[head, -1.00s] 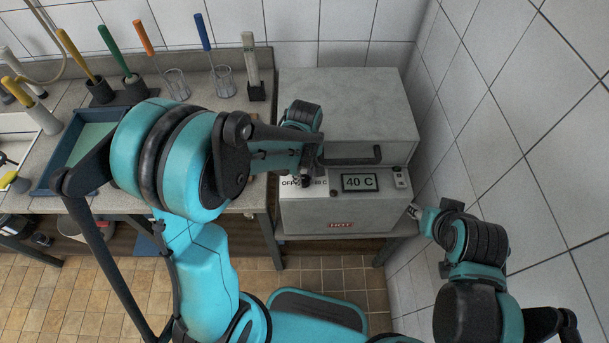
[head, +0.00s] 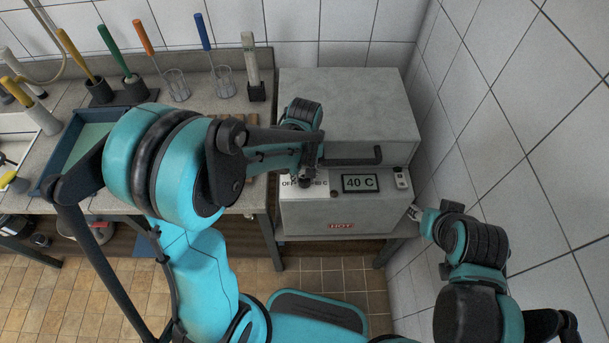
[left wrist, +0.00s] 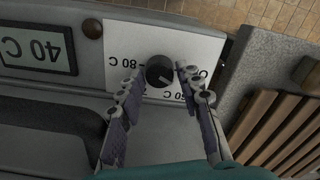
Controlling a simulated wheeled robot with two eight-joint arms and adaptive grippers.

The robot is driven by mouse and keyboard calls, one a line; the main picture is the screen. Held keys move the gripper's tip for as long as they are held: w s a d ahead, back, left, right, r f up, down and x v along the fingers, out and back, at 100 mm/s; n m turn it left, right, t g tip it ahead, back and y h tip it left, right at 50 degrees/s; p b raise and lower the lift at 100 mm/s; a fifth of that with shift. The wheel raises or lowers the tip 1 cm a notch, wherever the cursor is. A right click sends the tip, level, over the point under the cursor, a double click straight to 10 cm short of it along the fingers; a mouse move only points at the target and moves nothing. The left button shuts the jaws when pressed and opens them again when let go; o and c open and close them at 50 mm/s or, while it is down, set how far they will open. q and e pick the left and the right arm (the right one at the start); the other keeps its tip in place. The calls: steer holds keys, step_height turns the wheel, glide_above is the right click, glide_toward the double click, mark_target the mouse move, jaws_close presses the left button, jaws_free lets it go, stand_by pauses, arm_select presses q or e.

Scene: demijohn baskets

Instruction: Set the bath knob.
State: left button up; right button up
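The bath is a grey box (head: 365,217) with a display (head: 360,184) reading 40 C. Its dark round knob (left wrist: 160,70) sits on a white panel (left wrist: 185,42) with temperature marks, upside down in the left wrist view. My left gripper (left wrist: 159,76) is open, with one fingertip on each side of the knob. Small gaps seem to show between the fingertips and the knob. In the head view my left gripper (head: 307,183) hides the knob. My right gripper (head: 417,212) is beside the box's right front edge, too small to tell its state.
A dark bar handle (head: 352,160) runs along the box front above the panel. A small round brown part (left wrist: 92,29) lies beside the display. A white switch (head: 401,179) is at the right. A tiled wall (head: 500,130) stands close on the right. Tools and a blue tray (head: 46,188) fill the left bench.

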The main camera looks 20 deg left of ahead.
mark_target(305, 179)
arm_select(q)
step_height(305, 179, up, 8)
steer(key=shift+f, duration=0.2)
